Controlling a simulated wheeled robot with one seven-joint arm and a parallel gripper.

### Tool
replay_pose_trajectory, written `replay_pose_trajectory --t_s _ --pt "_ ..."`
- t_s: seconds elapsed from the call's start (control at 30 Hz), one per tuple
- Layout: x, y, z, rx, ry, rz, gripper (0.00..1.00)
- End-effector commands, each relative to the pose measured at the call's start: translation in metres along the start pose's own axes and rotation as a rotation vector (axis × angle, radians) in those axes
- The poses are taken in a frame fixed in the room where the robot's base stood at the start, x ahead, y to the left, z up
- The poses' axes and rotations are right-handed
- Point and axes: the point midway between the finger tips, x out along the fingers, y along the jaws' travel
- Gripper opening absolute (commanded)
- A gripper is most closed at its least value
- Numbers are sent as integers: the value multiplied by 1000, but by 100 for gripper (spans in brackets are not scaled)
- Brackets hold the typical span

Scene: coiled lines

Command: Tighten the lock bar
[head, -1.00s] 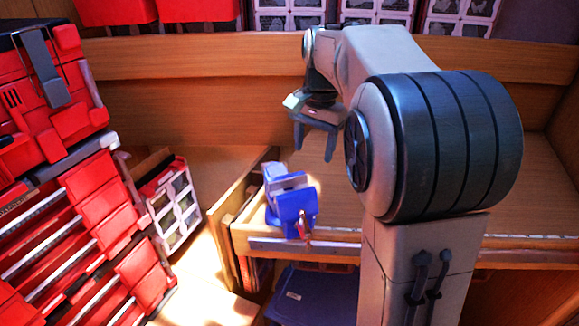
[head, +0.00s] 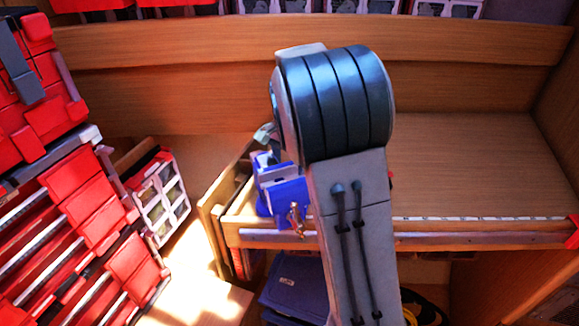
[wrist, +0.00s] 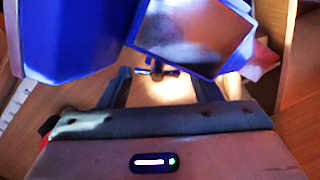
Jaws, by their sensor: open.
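The blue vise (head: 286,191) sits at the front left corner of the wooden bench, partly hidden by my arm in the head view. The lock bar (head: 296,217), a small metal bar, shows on its front side. In the wrist view, the blue vise (wrist: 75,38) fills the top, very close to my gripper. The small bar (wrist: 156,71) shows below the vise, between the finger lines. My gripper (wrist: 160,82) is open, a finger on each side of the bar. Contact cannot be told. The head view hides the fingers behind my arm.
The wooden bench top (head: 470,165) is clear to the right. Red tool drawers (head: 85,210) stand at the left, with a red-and-white organizer case (head: 162,195) beside them. A dark blue box (head: 295,285) lies below the bench.

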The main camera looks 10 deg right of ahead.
Motion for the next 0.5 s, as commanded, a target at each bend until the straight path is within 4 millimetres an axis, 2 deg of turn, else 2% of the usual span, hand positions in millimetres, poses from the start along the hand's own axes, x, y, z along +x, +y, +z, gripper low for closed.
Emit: replay_pose_trajectory --t_s 0.2,0.47,0.5 --pt "14 1 -1 1 0 1 58" --pt "15 1 -1 1 1 0 58" --pt "15 1 -1 1 1 0 47"
